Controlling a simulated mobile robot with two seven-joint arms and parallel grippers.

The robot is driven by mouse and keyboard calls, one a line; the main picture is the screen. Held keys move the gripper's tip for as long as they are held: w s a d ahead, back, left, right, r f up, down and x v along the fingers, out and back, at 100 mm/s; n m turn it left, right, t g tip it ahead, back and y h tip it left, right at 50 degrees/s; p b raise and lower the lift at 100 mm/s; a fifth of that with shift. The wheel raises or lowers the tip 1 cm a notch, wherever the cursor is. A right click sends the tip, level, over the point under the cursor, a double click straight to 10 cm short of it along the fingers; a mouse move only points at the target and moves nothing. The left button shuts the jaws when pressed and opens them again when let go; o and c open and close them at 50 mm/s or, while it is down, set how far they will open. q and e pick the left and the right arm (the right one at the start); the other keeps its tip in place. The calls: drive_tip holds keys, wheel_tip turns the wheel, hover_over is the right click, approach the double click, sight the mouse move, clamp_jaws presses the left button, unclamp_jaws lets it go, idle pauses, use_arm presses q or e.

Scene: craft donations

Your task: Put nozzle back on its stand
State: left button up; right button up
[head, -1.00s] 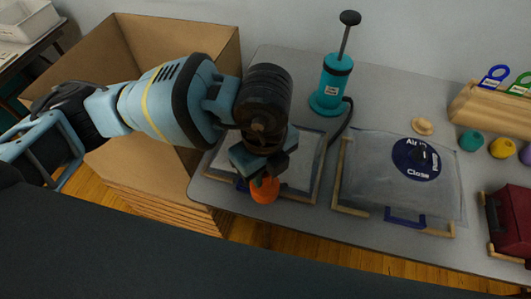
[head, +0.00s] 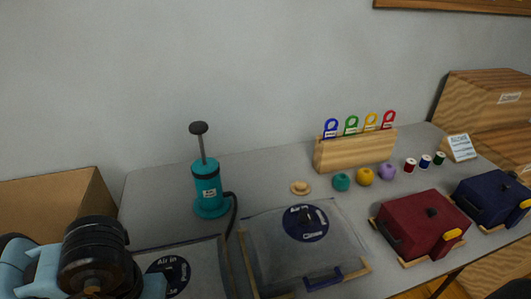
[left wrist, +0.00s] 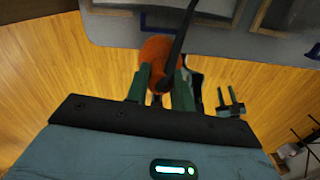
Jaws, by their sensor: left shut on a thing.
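In the left wrist view, my left gripper (left wrist: 160,84) is shut on an orange rounded piece (left wrist: 158,50) that looks like the nozzle. A dark hose-like strip (left wrist: 186,30) runs from the top of that view down to the fingers. They are over the wooden floor, near the table's front edge. In the head view, only my left wrist shows at lower left; the fingers are out of frame. The teal pump (head: 209,188) stands upright with a black hose (head: 234,210) at its right. A small round wooden piece (head: 300,187), possibly the stand, sits empty.
Clear bags in wooden frames, one at centre (head: 268,235) and one at left (head: 206,270), cover the front table. Yarn balls, a wooden tag rack (head: 340,153), and red (head: 425,225) and blue (head: 492,198) cases lie right. A cardboard box (head: 50,205) stands left.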

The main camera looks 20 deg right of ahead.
use_arm(q)
drive_tip(key=m, duration=0.1)
drive_tip(key=a+m, duration=0.1)
drive_tip(key=m, duration=0.1)
drive_tip(key=shift+a+m, duration=0.15)
drive_tip(key=shift+m, duration=0.15)
drive_tip(key=m, duration=0.1)
drive_tip(key=a+m, duration=0.1)
drive_tip(key=m, duration=0.3)
drive_tip(key=shift+a+r, duration=0.1)
drive_tip(key=shift+a, duration=0.25)
drive_tip(key=a+m, duration=0.3)
drive_tip(key=m, duration=0.9)
drive_tip(key=a+r+m, duration=0.1)
drive_tip(key=a+m, duration=0.3)
drive_tip(key=m, duration=0.9)
drive_tip(key=shift+s+a, duration=0.25)
drive_tip(key=shift+s, duration=0.15)
drive_tip(key=shift+d, duration=0.1)
